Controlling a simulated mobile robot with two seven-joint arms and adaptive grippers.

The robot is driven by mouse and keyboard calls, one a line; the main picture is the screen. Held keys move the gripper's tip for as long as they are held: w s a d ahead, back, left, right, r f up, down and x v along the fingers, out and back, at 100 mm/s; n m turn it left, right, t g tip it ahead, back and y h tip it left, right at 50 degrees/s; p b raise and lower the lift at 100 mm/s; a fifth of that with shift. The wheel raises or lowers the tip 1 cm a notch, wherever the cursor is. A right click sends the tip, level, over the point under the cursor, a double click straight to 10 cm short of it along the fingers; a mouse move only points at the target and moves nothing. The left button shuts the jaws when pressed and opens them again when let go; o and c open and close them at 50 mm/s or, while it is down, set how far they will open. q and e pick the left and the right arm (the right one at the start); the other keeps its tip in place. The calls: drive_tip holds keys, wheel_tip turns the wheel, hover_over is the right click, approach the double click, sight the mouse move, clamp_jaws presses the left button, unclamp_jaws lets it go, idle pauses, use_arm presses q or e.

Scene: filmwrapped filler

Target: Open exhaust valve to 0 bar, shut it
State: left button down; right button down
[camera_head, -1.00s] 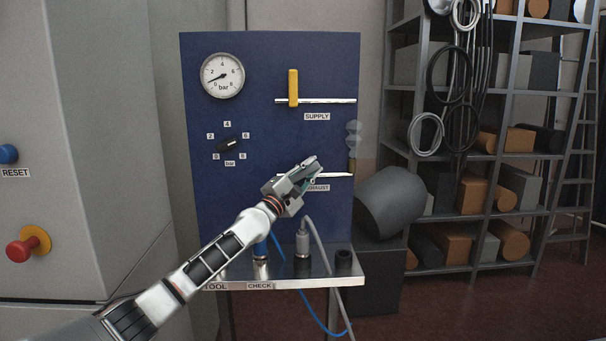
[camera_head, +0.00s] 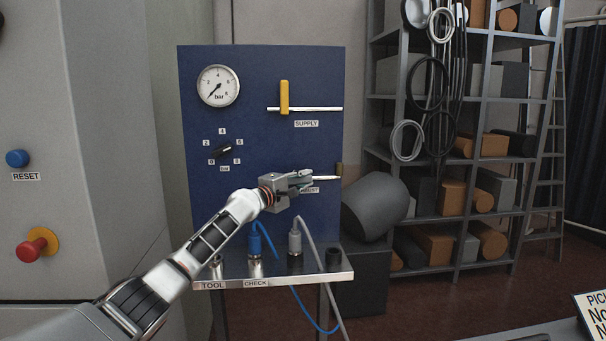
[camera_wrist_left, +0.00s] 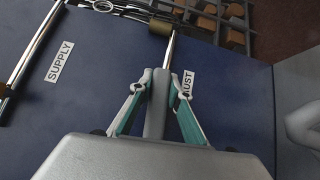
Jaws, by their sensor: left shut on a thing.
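The blue panel (camera_head: 260,120) carries the exhaust pipe (camera_head: 325,178), with a brass-coloured end piece (camera_head: 338,170). My left gripper (camera_head: 305,178) is at the exhaust valve, pointing right along the pipe. In the left wrist view my gripper (camera_wrist_left: 158,100) is shut on the grey exhaust valve handle (camera_wrist_left: 155,118), which lies nearly in line with the pipe. The fingers hide part of the handle and of the EXHAUST label (camera_wrist_left: 187,84). The gauge (camera_head: 218,87) needle points down-left, at about 0 bar. My right gripper is not in view.
The yellow supply handle (camera_head: 284,97) stands across its pipe, above. The black regulator knob (camera_head: 226,150) sits left. Blue (camera_head: 254,240) and grey (camera_head: 295,240) hose plugs stand on the ledge (camera_head: 318,279) below. A dark grey cylinder (camera_head: 375,207) is at the right.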

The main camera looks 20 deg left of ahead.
use_arm(q)
drive_tip(key=shift+f, duration=0.15)
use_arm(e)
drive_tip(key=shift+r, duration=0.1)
use_arm(q)
drive_tip(key=c, duration=1.9)
unclamp_jaws()
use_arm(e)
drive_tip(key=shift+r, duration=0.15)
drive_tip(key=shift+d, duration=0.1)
use_arm(q)
drive_tip(key=shift+s+a, duration=0.2)
drive_tip(key=shift+s, duration=0.35)
drive_tip(key=v, duration=1.1)
drive_tip(key=shift+d, duration=0.1)
drive_tip(key=shift+w, duration=0.1)
